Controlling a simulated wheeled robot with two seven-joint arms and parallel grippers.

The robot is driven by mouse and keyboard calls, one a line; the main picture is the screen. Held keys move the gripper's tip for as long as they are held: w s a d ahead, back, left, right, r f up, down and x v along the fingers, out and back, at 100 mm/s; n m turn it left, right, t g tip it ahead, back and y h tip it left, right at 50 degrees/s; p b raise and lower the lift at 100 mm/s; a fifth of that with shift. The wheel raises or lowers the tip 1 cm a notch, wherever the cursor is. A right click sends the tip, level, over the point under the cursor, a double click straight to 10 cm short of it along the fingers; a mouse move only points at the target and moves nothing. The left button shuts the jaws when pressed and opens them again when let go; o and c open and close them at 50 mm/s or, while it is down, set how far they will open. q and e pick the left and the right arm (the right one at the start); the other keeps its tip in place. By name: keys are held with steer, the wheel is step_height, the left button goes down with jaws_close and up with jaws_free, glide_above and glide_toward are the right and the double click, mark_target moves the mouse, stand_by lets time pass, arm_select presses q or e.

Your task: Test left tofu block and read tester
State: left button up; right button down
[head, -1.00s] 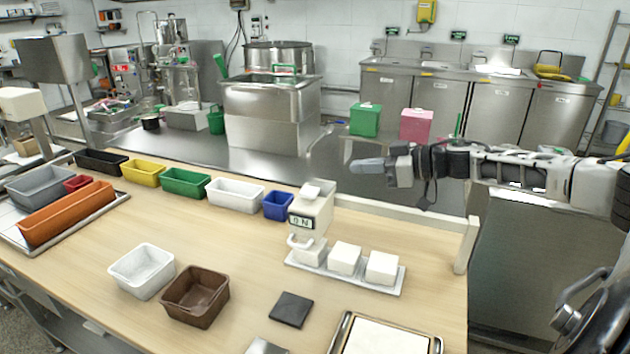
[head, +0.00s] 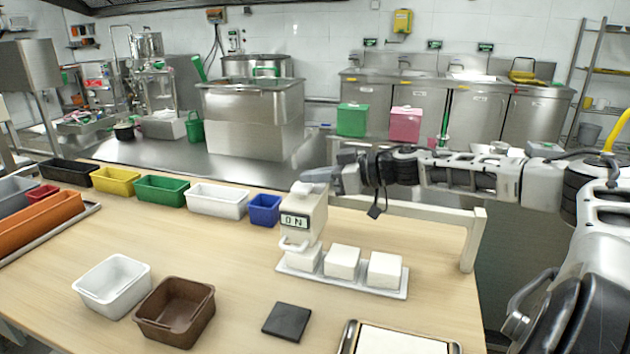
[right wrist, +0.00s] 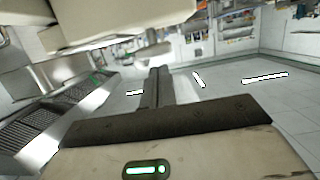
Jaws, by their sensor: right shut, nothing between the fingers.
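A cream tester (head: 305,215) with a display reading "0 N" stands at the left end of a white tray (head: 345,285). The left tofu block (head: 305,262) sits under the tester's head, partly hidden by it. A middle tofu block (head: 342,263) and a right tofu block (head: 384,269) sit beside it on the tray. My right gripper (head: 316,174) is shut and empty, just above the tester's top. I cannot tell whether it touches the tester. In the right wrist view, its fingers (right wrist: 158,88) show together. My left gripper is not in view.
A white bin (head: 112,288) and a brown bin (head: 175,312) stand at the front left. A dark square pad (head: 287,322) lies in front of the tray, with a framed white board (head: 400,342) at its right. Colored bins, including a blue bin (head: 265,209), line the back edge.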

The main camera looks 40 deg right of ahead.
mark_target(311, 190)
steer(key=shift+w+f, duration=0.15)
steer(key=shift+f, duration=0.2)
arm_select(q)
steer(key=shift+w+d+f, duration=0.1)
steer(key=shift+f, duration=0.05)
arm_select(e)
steer(key=shift+r, duration=0.1)
steer(key=shift+f, duration=0.25)
steer(key=shift+f+p, duration=0.45)
steer(key=shift+f, duration=0.4)
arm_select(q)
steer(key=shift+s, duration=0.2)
arm_select(e)
steer(key=shift+a+f, duration=0.1)
steer(key=shift+f, duration=0.05)
